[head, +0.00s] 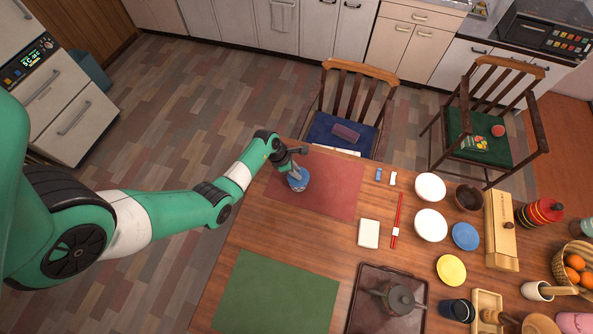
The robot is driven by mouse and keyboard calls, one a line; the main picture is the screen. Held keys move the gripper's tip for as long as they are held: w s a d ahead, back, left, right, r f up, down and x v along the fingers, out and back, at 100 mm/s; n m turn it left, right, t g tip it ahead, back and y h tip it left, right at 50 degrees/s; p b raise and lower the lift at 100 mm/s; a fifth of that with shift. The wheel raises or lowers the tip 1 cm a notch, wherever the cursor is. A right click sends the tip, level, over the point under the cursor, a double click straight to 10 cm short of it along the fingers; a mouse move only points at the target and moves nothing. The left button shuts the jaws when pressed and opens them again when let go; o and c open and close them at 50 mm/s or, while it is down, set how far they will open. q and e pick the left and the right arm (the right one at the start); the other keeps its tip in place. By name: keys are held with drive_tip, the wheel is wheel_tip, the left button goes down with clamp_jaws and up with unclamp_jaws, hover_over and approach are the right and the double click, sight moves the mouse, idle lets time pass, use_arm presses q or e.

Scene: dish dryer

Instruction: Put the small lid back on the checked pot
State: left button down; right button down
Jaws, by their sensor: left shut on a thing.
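The small blue-and-white pot (298,183), apparently the checked pot, stands on the red placemat (335,190) near its left end. My left gripper (295,171) is directly over the pot, pointing down, with its fingertips at the pot's top. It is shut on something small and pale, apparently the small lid. The fingers largely hide it, and I cannot tell whether it touches the pot's rim. My right gripper is not in view.
A green placemat (275,295) lies nearer. A tray (365,275) holds a dark teapot (397,298). A chair (345,125) stands behind the table. The red placemat's right part is clear.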

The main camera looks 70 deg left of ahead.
use_arm(q)
drive_tip(key=c, duration=0.6)
unclamp_jaws()
drive_tip(key=shift+o, duration=0.2)
drive_tip(key=o, duration=0.4)
wheel_tip(320, 180, up, 7)
drive_tip(key=p, duration=0.7)
drive_tip(key=shift+p, duration=0.35)
